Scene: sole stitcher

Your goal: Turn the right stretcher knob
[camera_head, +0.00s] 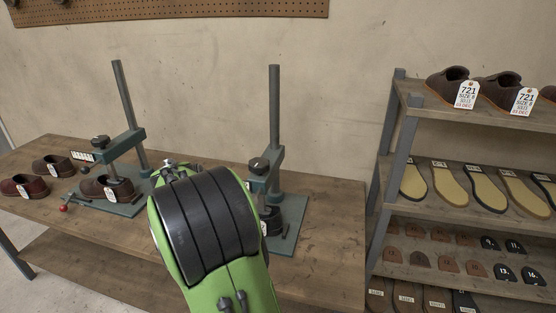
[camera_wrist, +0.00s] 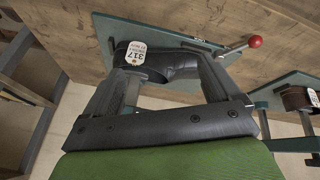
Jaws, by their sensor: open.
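Two teal stretchers stand on the wooden bench. The right stretcher (camera_head: 274,120) has a tall post and a clamp arm, with a dark knob (camera_head: 258,165) on top of the clamp arm, just right of my green arm. My arm hides part of its base in the head view. My gripper (camera_wrist: 160,72) is hidden in the head view. In the wrist view its two dark fingers are apart, on either side of a dark shoe (camera_wrist: 170,62) tagged 317 on a teal base plate. I cannot tell whether they touch it. The knob cannot be made out in the wrist view.
The left stretcher (camera_head: 123,95) holds a brown shoe (camera_head: 105,188), with more shoes to its left on the bench (camera_head: 325,225). A shelf rack (camera_head: 388,135) with shoes and soles stands at the right. A red-ball lever (camera_wrist: 255,42) shows in the wrist view.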

